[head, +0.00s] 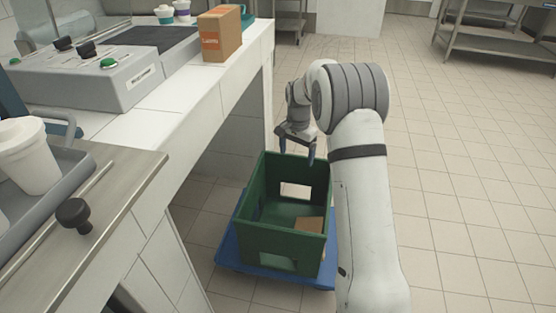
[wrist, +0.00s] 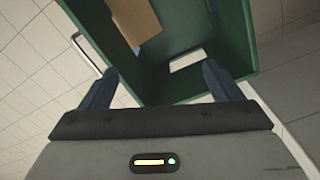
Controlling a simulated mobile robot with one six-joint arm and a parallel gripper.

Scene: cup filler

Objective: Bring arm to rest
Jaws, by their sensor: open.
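The green crate (wrist: 200,92) lies beyond the fingertips in that view. A brown cardboard piece or box (head: 309,226) lies inside the crate, and it also shows in the wrist view (wrist: 135,20). I cannot tell whether the fingers touch the crate rim.
The crate stands on a blue dolly (head: 228,252). On the left is a white tiled counter (head: 236,88) with a grey machine (head: 140,92), a brown carton (head: 220,35) and cups (head: 165,14). White cups (head: 28,158) stand on a grey tray nearer. Tiled floor (head: 460,180) on the right is clear.

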